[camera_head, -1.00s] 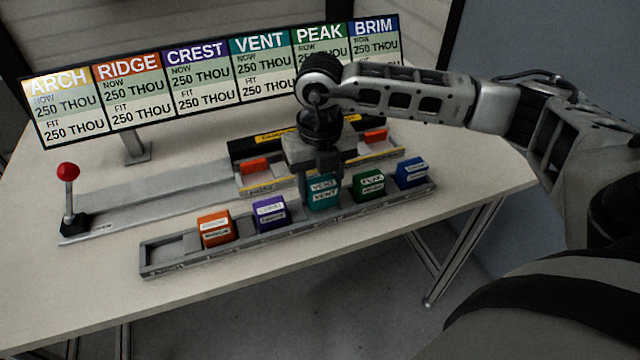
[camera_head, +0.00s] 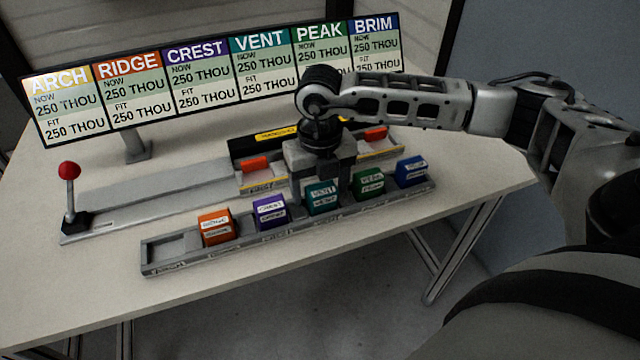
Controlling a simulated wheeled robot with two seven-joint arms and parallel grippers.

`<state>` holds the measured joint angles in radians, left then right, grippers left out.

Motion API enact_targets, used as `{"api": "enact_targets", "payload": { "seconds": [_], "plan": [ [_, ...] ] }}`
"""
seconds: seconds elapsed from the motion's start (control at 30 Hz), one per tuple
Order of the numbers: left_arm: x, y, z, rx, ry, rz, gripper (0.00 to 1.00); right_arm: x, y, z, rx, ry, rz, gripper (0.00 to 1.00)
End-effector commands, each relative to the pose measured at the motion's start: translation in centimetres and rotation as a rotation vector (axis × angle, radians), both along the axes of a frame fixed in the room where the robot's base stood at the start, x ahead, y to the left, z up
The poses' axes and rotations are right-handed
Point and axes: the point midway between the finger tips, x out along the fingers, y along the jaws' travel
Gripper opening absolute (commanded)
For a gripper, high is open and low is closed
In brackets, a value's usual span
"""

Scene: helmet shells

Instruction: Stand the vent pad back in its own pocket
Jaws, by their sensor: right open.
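The teal vent pad (camera_head: 321,198) stands upright in the grey pocketed rack (camera_head: 215,262), between the purple crest pad (camera_head: 269,212) and the green peak pad (camera_head: 369,184). It appears seated level with its neighbours. My right gripper (camera_head: 321,190) is open, its fingers spread to either side of the vent pad, with visible gaps between fingers and pad. The hand is above and behind the pad. My left gripper is not in view.
The orange ridge pad (camera_head: 214,227) and blue brim pad (camera_head: 411,171) also stand in the rack; its leftmost pocket is empty. Behind is a grey rail with red blocks (camera_head: 254,163). A red-knobbed lever (camera_head: 69,172) stands left. A sign board (camera_head: 215,80) stands behind.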

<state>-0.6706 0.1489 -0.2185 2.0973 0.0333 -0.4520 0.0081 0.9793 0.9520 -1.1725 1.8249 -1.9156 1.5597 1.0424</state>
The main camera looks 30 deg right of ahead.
Motion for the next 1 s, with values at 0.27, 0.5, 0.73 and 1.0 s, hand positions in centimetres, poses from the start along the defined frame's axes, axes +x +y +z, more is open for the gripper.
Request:
{"api": "enact_targets", "payload": {
  "seconds": [0.27,0.5,0.73,1.0],
  "plan": [
    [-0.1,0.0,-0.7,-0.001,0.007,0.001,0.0,0.1,0.0,5.2,0.001,-0.008,0.002,0.7],
    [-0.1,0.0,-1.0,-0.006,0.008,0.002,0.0,0.1,0.0,9.9,0.001,-0.005,0.001,0.7],
    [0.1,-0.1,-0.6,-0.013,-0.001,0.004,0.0,0.0,0.0,11.9,0.001,-0.002,0.0,0.7],
    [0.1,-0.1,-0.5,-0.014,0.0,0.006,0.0,0.0,0.0,12.0,0.0,0.0,0.0,0.7]
  ]
}}
